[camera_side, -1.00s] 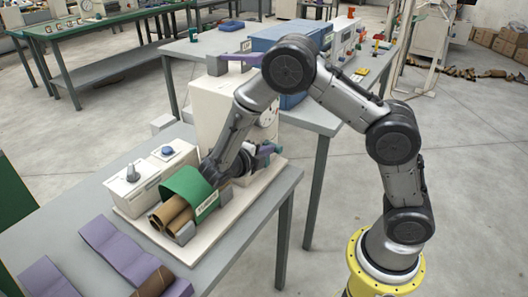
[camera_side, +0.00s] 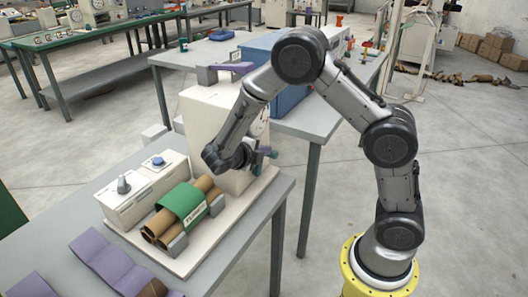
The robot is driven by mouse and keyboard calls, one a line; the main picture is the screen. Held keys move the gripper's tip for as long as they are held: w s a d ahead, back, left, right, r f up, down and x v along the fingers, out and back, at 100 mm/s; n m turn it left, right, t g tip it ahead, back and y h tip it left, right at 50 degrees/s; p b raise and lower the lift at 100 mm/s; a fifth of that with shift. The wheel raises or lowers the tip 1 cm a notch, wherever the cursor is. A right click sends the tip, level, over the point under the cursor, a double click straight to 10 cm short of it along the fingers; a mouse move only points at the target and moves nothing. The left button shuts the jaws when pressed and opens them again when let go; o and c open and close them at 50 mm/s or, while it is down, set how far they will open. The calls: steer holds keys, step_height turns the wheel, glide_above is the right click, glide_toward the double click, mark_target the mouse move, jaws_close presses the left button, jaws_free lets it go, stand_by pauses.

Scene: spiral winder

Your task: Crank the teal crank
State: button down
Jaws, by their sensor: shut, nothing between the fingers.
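The teal crank (camera_side: 267,152) sticks out at the right side of the white winder housing (camera_side: 205,120). Its handle end shows as a small teal piece, and much of the crank is hidden behind my arm. My gripper (camera_side: 247,159) is shut and empty, just left of the crank and beside the housing. Its fingertips are small and dark, and I cannot tell whether they touch the crank. A green curved cover (camera_side: 181,203) lies over brown tubes (camera_side: 157,230) on the pale base plate, below and left of my gripper.
A white control box (camera_side: 130,197) with a grey knob and a blue button (camera_side: 158,161) stands left of the tubes. Purple sheets (camera_side: 105,258) lie at the table's front. A blue case (camera_side: 285,70) stands on the table behind.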

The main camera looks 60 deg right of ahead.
steer(key=a+r, duration=0.9)
steer(key=a, duration=0.1)
steer(key=a+f, duration=0.4)
steer(key=f, duration=0.3)
steer(key=d+r+x, duration=0.1)
steer(key=r+x, duration=0.1)
steer(key=x, duration=1.1)
steer(key=shift+d, duration=0.15)
steer(key=shift+d+r, duration=0.1)
steer(key=shift+d, duration=0.75)
steer(key=shift+a, duration=0.1)
